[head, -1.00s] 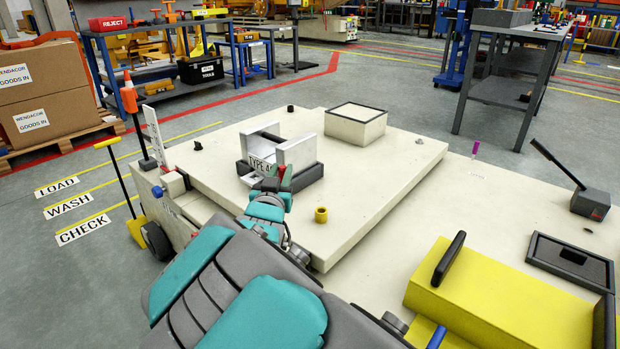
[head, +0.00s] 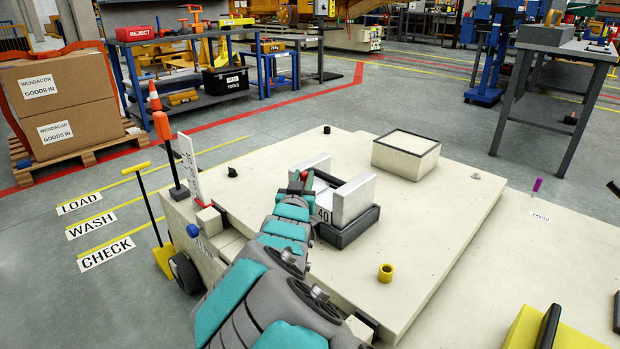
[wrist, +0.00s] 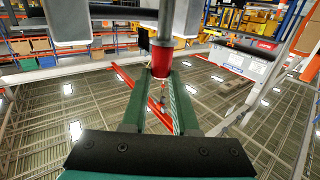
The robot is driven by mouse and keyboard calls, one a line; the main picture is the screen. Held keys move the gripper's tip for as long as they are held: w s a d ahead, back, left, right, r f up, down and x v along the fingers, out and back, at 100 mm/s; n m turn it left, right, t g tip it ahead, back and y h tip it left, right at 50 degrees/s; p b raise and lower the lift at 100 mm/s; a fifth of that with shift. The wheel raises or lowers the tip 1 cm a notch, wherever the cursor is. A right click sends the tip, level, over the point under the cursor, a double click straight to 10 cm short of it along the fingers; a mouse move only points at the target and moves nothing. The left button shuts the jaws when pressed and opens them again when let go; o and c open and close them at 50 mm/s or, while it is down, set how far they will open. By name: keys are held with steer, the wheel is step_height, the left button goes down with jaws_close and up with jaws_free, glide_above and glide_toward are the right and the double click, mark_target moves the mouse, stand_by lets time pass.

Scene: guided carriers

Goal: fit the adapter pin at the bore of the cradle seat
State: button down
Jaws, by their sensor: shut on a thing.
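The cradle seat (head: 352,203) is a U shape with two pale upright cheeks on a dark base. It stands on the cream carrier deck (head: 430,240) and bears a label partly hidden by my arm, ending in "40". My gripper (head: 300,183) is at the cradle's left side in the head view, close to the left cheek. In the wrist view my green fingers (wrist: 162,85) are shut on the adapter pin (wrist: 163,71), which shows a red collar and a metallic shaft above it. The bore is not visible, and I cannot tell whether the pin touches the cradle.
A cream box with a dark rim (head: 406,155) stands behind the cradle. A yellow bushing (head: 385,273) sits on the deck in front. An upright white sign (head: 187,166) and an orange-topped post (head: 163,127) stand left of my arm. The deck's right part is mostly clear.

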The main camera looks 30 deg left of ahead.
steer(key=shift+f+b, duration=1.2)
steer(key=shift+f, duration=1.3)
steer(key=shift+f+b, duration=1.15)
steer(key=shift+f, duration=1.5)
steer(key=c, duration=0.6)
jaws_free()
steer(key=shift+s, duration=0.15)
steer(key=v, duration=0.6)
steer(key=shift+s, duration=0.15)
steer(key=shift+s+d, duration=0.35)
steer(key=shift+s, duration=0.25)
steer(key=shift+s, duration=0.1)
